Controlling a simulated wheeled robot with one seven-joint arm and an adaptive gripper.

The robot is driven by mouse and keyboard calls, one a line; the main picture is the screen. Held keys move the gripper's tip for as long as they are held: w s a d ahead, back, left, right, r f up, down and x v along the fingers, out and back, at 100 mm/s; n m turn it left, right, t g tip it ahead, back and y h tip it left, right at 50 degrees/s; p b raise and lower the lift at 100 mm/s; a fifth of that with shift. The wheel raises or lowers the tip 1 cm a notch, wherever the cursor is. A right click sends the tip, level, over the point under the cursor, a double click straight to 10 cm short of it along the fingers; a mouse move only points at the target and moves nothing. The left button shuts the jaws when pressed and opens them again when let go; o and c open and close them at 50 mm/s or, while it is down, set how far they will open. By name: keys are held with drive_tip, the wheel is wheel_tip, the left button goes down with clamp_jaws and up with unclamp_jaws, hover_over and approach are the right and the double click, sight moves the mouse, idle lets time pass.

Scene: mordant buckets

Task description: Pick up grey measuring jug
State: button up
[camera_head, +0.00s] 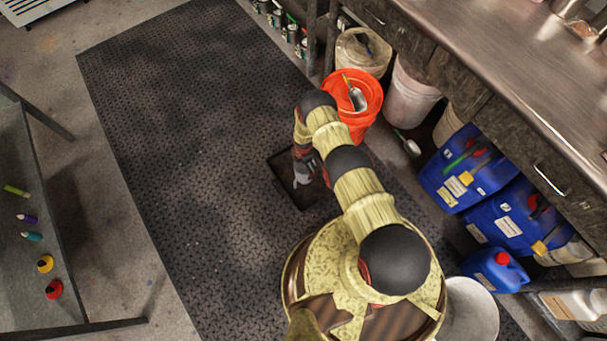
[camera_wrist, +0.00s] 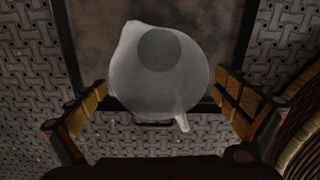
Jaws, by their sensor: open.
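The grey measuring jug (camera_wrist: 160,85) stands on a dark tray in the wrist view, seen from above. Its spout points to the upper left and its handle to the lower right. My gripper (camera_wrist: 163,92) is open above it, with one yellow-padded finger on each side of the jug. I see gaps between the pads and the jug in the picture, and cannot judge the height. In the head view my gripper (camera_head: 303,168) points down over the tray, and the jug is mostly hidden by the arm there.
The black tray (camera_head: 289,203) lies on the dark floor mat (camera_head: 190,130). An orange bucket (camera_head: 352,122) with a scoop stands behind it. Blue canisters (camera_head: 468,170) and pale buckets stand under the steel counter (camera_head: 500,60) at right. The mat at left is clear.

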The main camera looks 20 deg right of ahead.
drive_tip(key=c, duration=0.3)
drive_tip(key=c, duration=1.3)
